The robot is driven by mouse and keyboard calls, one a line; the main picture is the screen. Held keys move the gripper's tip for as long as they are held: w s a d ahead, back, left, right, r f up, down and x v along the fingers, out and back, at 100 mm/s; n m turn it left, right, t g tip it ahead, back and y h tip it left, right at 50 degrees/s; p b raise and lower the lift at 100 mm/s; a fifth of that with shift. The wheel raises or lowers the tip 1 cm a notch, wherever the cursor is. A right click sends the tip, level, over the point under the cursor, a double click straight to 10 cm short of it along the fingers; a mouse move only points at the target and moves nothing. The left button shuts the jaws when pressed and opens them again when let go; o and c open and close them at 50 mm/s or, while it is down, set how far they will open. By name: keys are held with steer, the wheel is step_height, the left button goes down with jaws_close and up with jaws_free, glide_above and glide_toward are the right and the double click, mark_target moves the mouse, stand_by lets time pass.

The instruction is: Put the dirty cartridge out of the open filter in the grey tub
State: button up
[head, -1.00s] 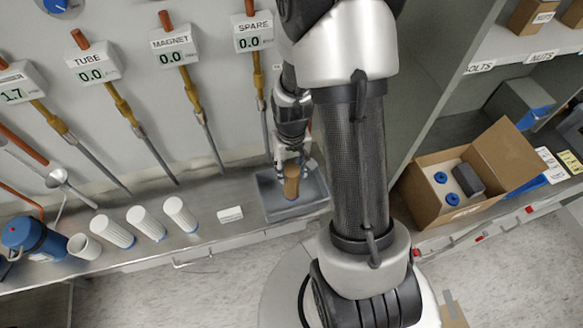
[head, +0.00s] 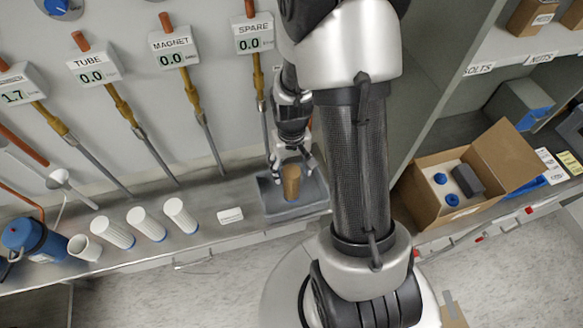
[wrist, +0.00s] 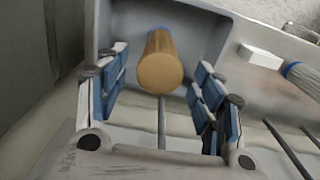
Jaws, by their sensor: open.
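The dirty cartridge (head: 291,182), a brown cylinder, stands in the grey tub (head: 270,207) on the bench. In the wrist view the cartridge (wrist: 160,62) shows its round tan end toward me, inside the tub (wrist: 212,28). My gripper (head: 292,168) is open around or just above the cartridge's upper end. In the wrist view the blue-padded fingers (wrist: 160,92) are spread wide, with clear gaps on both sides of the cartridge. The open filter may be the blue vessel (head: 28,238) at the far left, beside a white cup (head: 84,247).
Several white cartridges (head: 146,223) stand along the bench left of the tub, with a small white label block (head: 230,215) between. Hanging probes line the wall behind, including the SPARE one (head: 254,35). A cardboard box (head: 446,185) sits at the right.

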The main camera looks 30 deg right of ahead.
steer(key=s+a+r+n+t+p, duration=0.1)
steer(key=s+a+r, duration=0.15)
steer(key=r, duration=0.85)
steer(key=s+a+r+t+p, duration=0.1)
steer(key=a+r, duration=0.2)
steer(key=r, duration=0.8)
steer(key=s+a+r+n+t, duration=0.2)
steer(key=s+a+r, duration=0.3)
steer(key=s, duration=0.5)
step_height(320, 180, up, 2)
steer(key=shift+r+t, duration=0.2)
steer(key=shift+t, duration=0.1)
steer(key=shift+a, duration=0.1)
step_height(320, 180, down, 11)
steer(key=b, duration=1.1)
